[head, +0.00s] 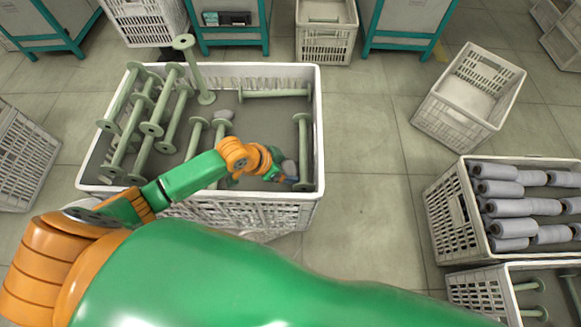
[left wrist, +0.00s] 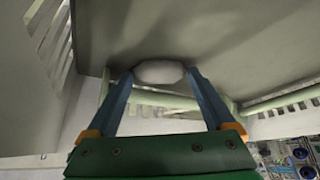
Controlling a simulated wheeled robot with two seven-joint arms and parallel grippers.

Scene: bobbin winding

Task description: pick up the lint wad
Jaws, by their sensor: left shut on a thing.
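My left gripper (head: 284,172) reaches down into the large white crate (head: 318,85), near its front right corner. A grey lint wad (head: 289,166) shows at its fingertips in the head view. In the left wrist view, the pale, rounded wad (left wrist: 159,72) sits between the tips of the two blue fingers, which are shut on it. The fingers partly hide the wad in the head view. My right gripper is not in view.
Open floor (head: 365,130) lies between.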

